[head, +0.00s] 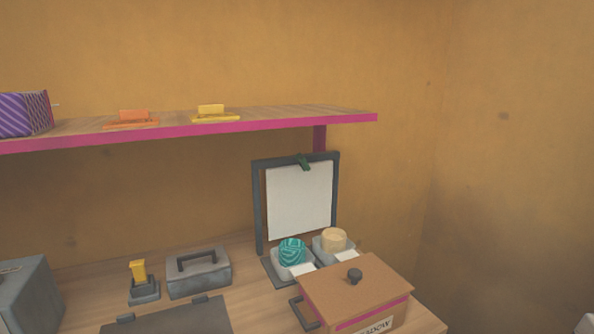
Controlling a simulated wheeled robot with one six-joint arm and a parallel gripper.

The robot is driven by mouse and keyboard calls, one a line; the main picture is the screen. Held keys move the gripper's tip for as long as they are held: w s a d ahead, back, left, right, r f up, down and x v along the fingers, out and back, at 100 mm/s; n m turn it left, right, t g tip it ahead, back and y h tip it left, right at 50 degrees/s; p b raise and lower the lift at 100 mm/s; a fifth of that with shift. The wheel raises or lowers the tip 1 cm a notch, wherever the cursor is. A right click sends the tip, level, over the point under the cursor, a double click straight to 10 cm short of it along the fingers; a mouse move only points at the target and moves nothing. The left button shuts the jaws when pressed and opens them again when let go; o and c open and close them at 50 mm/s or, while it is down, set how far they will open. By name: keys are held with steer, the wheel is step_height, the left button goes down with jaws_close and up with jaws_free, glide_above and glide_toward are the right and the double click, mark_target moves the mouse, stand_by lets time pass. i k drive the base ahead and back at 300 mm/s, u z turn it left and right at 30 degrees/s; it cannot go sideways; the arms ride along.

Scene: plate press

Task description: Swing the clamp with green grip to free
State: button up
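A wooden shelf with a pink edge (230,127) runs above the table, its right end near the frame's top. A grey lidded case (199,277) is left.

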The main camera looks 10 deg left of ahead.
mark_target(301, 161)
steer(key=u, duration=1.35)
steer(key=i, duration=0.5)
steer(key=z, duration=0.75)
